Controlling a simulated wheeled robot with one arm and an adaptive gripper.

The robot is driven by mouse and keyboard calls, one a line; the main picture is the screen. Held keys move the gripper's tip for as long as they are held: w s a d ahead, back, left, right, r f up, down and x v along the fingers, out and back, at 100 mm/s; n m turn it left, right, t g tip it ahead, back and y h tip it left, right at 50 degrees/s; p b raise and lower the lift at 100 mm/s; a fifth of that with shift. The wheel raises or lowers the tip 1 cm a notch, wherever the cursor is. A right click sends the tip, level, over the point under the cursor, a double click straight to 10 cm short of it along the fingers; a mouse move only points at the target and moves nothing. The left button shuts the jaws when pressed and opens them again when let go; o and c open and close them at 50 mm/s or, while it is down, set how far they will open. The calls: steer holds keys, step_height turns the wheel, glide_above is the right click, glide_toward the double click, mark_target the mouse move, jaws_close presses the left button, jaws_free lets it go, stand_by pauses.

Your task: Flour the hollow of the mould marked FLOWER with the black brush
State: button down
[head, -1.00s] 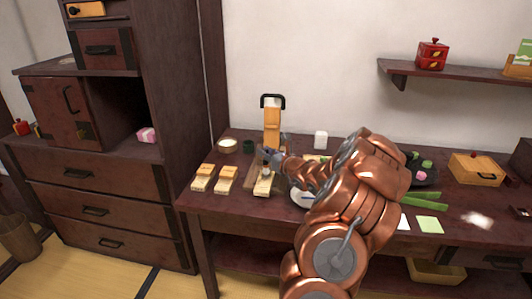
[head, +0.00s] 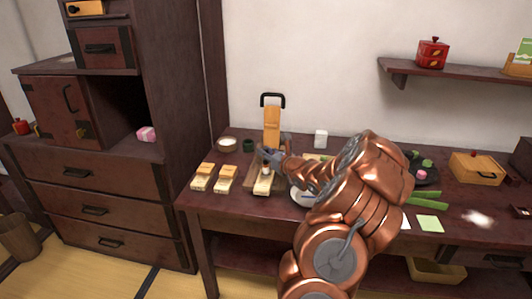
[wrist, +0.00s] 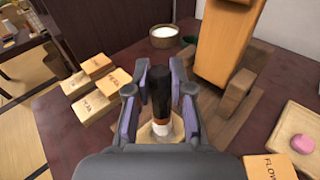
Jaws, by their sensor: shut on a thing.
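My gripper (wrist: 158,98) is shut on the black brush (wrist: 160,92), its dark handle upright between the fingers. Its reddish-brown band and pale lower end point down at a pale wooden mould (wrist: 146,132). The fingers and palm hide much of that mould, and I cannot tell whether the bristles touch its hollow. An orange wooden block marked FLOWER (wrist: 272,167) is at the lower right of the wrist view, partly cut off; I cannot tell whether it belongs to the mould under the brush. In the head view my gripper (head: 268,157) is over the rightmost visible mould (head: 263,186).
Two other moulds (head: 202,177) (head: 226,179) stand to the left. A bowl of white powder (wrist: 164,36) and a tall orange wooden piece with a black handle (head: 272,127) are behind. A tray with a pink sweet (wrist: 300,143) lies right.

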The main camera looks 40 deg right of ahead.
steer(key=shift+f+b, duration=0.6)
steer(key=shift+f, duration=0.4)
stand_by(0.7)
steer(key=shift+s+d, duration=0.1)
steer(key=shift+s, duration=0.05)
steer(key=shift+w+a, duration=0.25)
steer(key=shift+w, duration=0.05)
stand_by(0.4)
steer(key=shift+d, duration=0.3)
steer(key=shift+s+a, duration=0.25)
steer(key=shift+a, duration=0.05)
stand_by(0.4)
steer(key=shift+s+d+p, duration=0.1)
steer(key=shift+d+p, duration=0.2)
steer(key=shift+w+a, duration=0.25)
steer(key=shift+w, duration=0.1)
stand_by(0.4)
steer(key=shift+d, duration=0.3)
steer(key=shift+s+a, duration=0.3)
steer(key=shift+a, duration=0.05)
stand_by(0.3)
